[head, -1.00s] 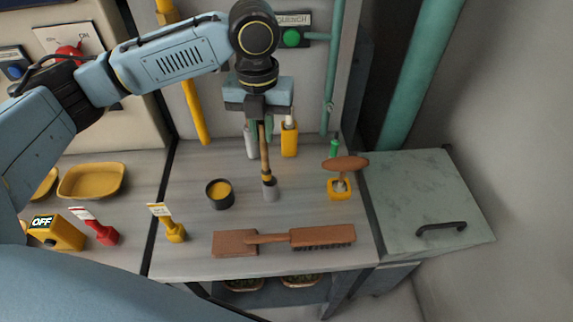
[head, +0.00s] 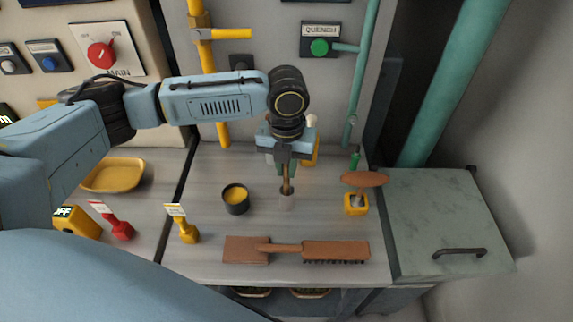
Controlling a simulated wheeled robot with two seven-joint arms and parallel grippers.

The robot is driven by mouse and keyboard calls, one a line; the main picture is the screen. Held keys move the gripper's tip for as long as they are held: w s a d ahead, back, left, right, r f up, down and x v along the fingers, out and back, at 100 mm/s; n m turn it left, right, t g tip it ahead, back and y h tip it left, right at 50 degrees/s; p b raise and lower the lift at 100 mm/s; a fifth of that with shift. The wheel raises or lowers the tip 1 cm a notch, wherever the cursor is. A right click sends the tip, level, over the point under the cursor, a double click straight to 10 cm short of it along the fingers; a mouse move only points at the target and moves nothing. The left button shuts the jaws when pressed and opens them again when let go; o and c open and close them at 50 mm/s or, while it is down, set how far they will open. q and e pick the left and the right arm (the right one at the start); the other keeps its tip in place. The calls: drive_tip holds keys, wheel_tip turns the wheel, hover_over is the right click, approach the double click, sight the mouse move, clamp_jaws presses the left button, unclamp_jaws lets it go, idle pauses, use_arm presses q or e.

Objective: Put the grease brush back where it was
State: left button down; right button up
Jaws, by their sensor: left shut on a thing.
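My left gripper (head: 287,157) points down over the bench and is shut on the grease brush. The brush's thin wooden handle (head: 286,184) hangs upright below the jaws. Its lower end meets the mouth of a small grey cup (head: 286,203) on the bench and seems to be inside it; the bristle end is hidden. A dark round pot of yellow grease (head: 235,195) stands just left of the cup. My right gripper is not in view.
A brush with a wooden back (head: 336,250) and a brown flat piece (head: 246,249) lie at the front. A yellow holder with a wooden-handled tool (head: 356,205) stands right. A yellow tagged item (head: 188,232) stands left. Bottles stand partly hidden behind the gripper.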

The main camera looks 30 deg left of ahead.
use_arm(q)
drive_tip(key=shift+f, duration=0.1)
drive_tip(key=c, duration=1.4)
unclamp_jaws()
drive_tip(key=shift+c, duration=0.2)
wheel_tip(320, 180, up, 12)
drive_tip(key=shift+w+r, duration=0.1)
drive_tip(key=shift+r, duration=0.1)
